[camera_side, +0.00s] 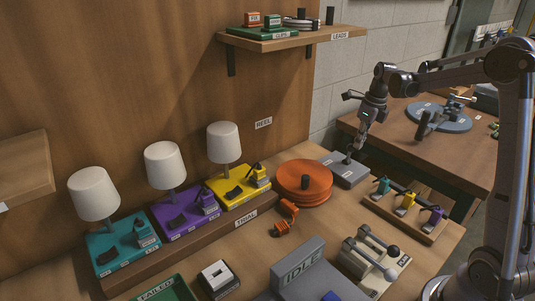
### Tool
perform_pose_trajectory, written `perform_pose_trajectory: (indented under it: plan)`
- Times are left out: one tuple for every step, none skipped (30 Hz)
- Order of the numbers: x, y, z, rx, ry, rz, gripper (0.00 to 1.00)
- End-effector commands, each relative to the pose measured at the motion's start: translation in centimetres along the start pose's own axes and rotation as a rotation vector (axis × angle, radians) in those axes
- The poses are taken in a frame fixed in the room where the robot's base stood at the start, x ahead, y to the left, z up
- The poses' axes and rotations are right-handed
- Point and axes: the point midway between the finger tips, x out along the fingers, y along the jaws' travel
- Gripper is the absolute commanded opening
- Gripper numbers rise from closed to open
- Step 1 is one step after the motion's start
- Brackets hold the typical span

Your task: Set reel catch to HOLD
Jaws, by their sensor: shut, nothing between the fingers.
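The orange reel (303,186) lies flat on the bench below the REEL label (263,123), with a dark knob (305,182) at its middle. A grey box (346,172), likely the reel catch, sits beside the reel at its right. A small dark lever or knob (347,159) stands on the box. Small white lettering on the box is too small to read. My gripper (356,145) points down, shut and empty, just above the box and close to the lever. I cannot tell whether it touches the lever.
Three lamps on teal, purple (187,216) and yellow bases stand at the left. A rack of small coloured parts (405,208) and a lever unit (372,260) are at the right. The IDLE block (303,268) is in front. A shelf (290,38) hangs above.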

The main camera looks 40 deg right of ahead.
Motion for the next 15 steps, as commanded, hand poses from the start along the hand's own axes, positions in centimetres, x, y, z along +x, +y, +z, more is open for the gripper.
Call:
perform_pose_trajectory:
  plan:
    - [-0.1, 0.0, 0.6, -0.002, -0.001, 0.000, 0.00]
    - [-0.1, -0.1, 0.9, -0.003, -0.001, 0.000, 0.00]
    - [-0.1, -0.1, 1.2, -0.003, -0.001, 0.000, 0.00]
    - [-0.1, -0.2, 1.5, -0.003, -0.001, 0.000, 0.00]
    - [-0.1, -0.2, 1.8, -0.003, -0.001, 0.000, 0.00]
    - [-0.1, -0.3, 2.2, -0.002, -0.001, 0.000, 0.00]
    - [-0.1, -0.3, 2.4, -0.002, -0.001, 0.000, 0.00]
    - [-0.1, -0.4, 2.7, -0.002, -0.001, 0.000, 0.00]
    - [0.0, -0.4, 3.1, -0.002, -0.001, 0.000, 0.00]
    - [0.0, -0.5, 3.4, -0.002, -0.001, 0.000, 0.00]
    - [0.1, -0.5, 3.6, -0.002, -0.001, 0.000, 0.00]
    - [0.2, -0.5, 4.0, -0.002, -0.001, 0.000, 0.00]
    - [0.2, -0.6, 4.2, -0.003, -0.001, 0.000, 0.00]
    - [0.3, -0.6, 4.4, -0.003, -0.001, 0.000, 0.00]
    - [0.4, -0.7, 4.7, -0.002, -0.001, 0.000, 0.00]
